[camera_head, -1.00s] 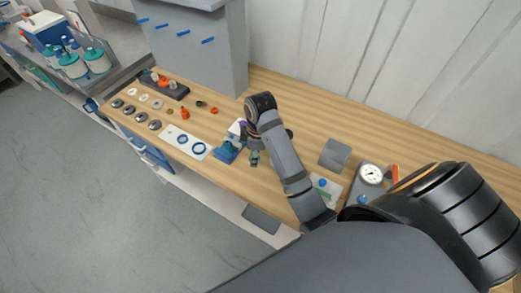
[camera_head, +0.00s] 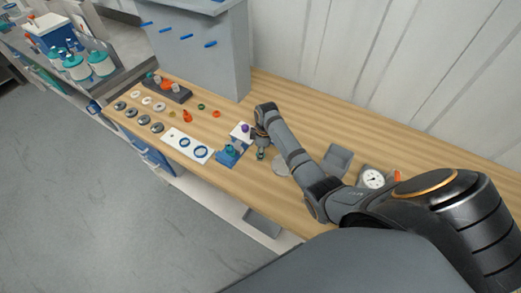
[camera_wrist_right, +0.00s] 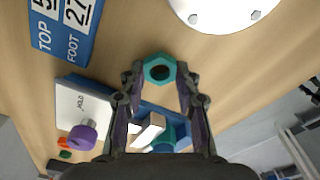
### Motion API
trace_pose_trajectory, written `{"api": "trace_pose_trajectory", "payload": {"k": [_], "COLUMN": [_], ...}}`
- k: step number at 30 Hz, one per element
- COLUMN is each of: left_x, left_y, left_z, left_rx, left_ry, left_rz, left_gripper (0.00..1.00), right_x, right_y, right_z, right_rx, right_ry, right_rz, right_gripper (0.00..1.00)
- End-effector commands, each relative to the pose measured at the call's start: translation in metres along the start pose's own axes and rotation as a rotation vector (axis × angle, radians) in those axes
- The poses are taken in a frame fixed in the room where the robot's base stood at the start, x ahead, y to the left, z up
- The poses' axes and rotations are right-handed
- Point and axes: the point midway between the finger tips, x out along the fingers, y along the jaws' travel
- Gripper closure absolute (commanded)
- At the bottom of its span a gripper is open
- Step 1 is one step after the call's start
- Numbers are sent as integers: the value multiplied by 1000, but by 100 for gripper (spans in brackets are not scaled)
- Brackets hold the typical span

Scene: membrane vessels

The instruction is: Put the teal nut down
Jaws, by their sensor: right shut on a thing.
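The teal nut (camera_wrist_right: 159,70) is a hexagonal ring with a dark hole. It sits between the fingertips of my right gripper (camera_wrist_right: 160,84), which is shut on it. In the head view my right gripper (camera_head: 262,154) points down over the bench, just right of the blue fixture (camera_head: 229,155); the nut is too small to make out clearly there. The wood bench shows beneath the nut in the wrist view, but I cannot tell the gap. My left gripper is not in view.
A white plate with a purple knob (camera_wrist_right: 82,136) and a blue label plate (camera_wrist_right: 66,27) lie near the nut. A pale disc (camera_wrist_right: 225,10) is beyond it. A white board with blue rings (camera_head: 187,146) and a gauge (camera_head: 373,178) are farther off. Clear wood surrounds the nut.

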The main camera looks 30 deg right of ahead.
Motion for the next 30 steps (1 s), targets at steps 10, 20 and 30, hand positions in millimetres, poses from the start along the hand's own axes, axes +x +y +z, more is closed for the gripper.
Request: {"api": "trace_pose_trajectory", "payload": {"k": [10, 20, 30], "left_x": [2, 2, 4], "left_y": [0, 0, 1], "left_z": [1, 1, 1], "left_rx": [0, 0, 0], "left_ry": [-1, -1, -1], "left_rz": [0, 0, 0], "left_gripper": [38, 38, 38], "right_x": [3, 3, -35], "right_y": [0, 0, 1], "right_z": [0, 0, 0], "right_rx": [0, 0, 0], "right_ry": [0, 0, 0], "right_rz": [1, 1, 6], "right_gripper": [64, 45, 45]}}
